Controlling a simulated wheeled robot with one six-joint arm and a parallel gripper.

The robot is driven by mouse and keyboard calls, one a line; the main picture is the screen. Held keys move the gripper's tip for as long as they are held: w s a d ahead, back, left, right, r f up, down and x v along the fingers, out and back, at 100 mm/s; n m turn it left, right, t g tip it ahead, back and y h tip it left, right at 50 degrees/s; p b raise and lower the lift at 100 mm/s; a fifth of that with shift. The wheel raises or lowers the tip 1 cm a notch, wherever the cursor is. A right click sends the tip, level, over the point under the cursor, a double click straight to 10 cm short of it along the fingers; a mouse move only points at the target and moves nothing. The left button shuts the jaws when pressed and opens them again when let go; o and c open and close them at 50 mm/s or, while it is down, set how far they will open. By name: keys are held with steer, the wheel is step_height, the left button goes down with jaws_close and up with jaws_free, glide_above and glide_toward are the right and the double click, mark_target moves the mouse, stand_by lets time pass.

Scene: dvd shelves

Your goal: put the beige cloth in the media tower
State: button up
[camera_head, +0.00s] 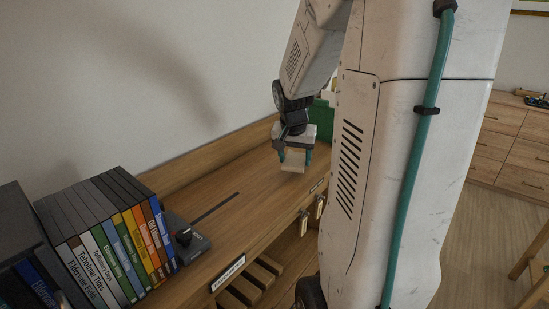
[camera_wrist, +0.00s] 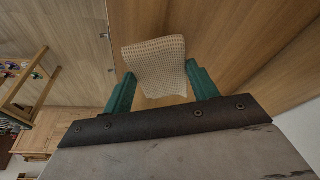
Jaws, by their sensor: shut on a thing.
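The beige cloth (camera_head: 292,163) is held between the teal fingertips of my gripper (camera_head: 295,155), above the wooden shelf top. In the wrist view the cloth (camera_wrist: 154,58) is a woven, light square piece spanning the gap between both fingers. My gripper (camera_wrist: 161,74) is shut on it. A dark grey unit (camera_head: 18,209) with cases inside stands at the far left edge of the head view, cut off by the frame. It may be the media tower, but I cannot tell for certain.
A row of coloured DVD cases (camera_head: 112,245) stands on the wooden shelf (camera_head: 235,205), ended by a dark bookend (camera_head: 187,240). A green object (camera_head: 321,115) is behind my gripper. The shelf top between bookend and gripper is mostly clear. Wooden drawers (camera_head: 513,150) stand at right.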

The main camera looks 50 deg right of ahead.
mark_target(297, 152)
steer(key=w+d, duration=0.2)
steer(key=d, duration=0.1)
steer(key=shift+d+f, duration=0.15)
steer(key=shift+d, duration=0.1)
steer(key=shift+w+d+f, duration=0.1)
steer(key=shift+d+f, duration=0.15)
steer(key=shift+f, duration=1.55)
steer(key=o, duration=1)
steer(key=shift+f, duration=0.1)
